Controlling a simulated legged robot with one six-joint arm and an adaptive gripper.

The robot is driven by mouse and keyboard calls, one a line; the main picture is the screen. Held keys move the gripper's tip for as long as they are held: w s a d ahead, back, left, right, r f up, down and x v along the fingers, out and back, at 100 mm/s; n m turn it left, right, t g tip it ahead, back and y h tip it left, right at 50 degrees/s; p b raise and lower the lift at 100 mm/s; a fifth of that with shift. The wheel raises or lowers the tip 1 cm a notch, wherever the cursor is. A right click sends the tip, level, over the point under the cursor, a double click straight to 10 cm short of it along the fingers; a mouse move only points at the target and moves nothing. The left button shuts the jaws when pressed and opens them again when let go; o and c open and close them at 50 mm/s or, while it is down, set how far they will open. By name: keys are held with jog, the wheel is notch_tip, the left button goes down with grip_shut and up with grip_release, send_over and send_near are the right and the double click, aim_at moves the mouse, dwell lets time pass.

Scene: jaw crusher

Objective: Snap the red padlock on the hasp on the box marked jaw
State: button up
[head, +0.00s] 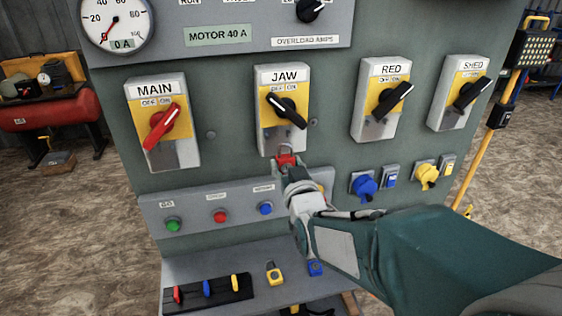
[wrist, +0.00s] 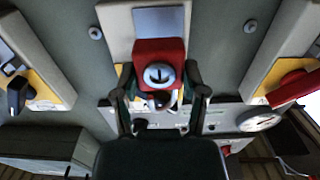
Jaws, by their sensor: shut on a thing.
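The box marked JAW (head: 262,140) is grey with a yellow face and a black rotary handle (head: 287,110), turned diagonally. A metal plate shows at its lower part, but the hasp is not clear. My gripper (head: 287,168) is shut on the red padlock (head: 286,160), just below the box's lower edge. The padlock's shackle (head: 284,150) points up toward the box. In the wrist view the padlock (wrist: 172,50) sits between my two fingers, its keyhole facing the camera, in front of the box (wrist: 115,18). Whether the shackle passes through the hasp is hidden.
The MAIN box (head: 175,155) with a red handle is left; the RED (head: 368,130) and SHED (head: 449,118) boxes are right. Below are push buttons (head: 220,216) and a shelf (head: 190,266) with a rack of coloured items, a yellow padlock (head: 274,275) and a blue one (head: 315,268).

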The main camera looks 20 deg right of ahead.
aim_at(277, 142)
jog(key=shift+w, duration=2.2)
jog(key=shift+w, duration=1.2)
jog(key=o, duration=1.3)
jog(key=shift+c, duration=0.2)
jog(key=shift+s, duration=4.55)
jog(key=shift+s, duration=0.1)
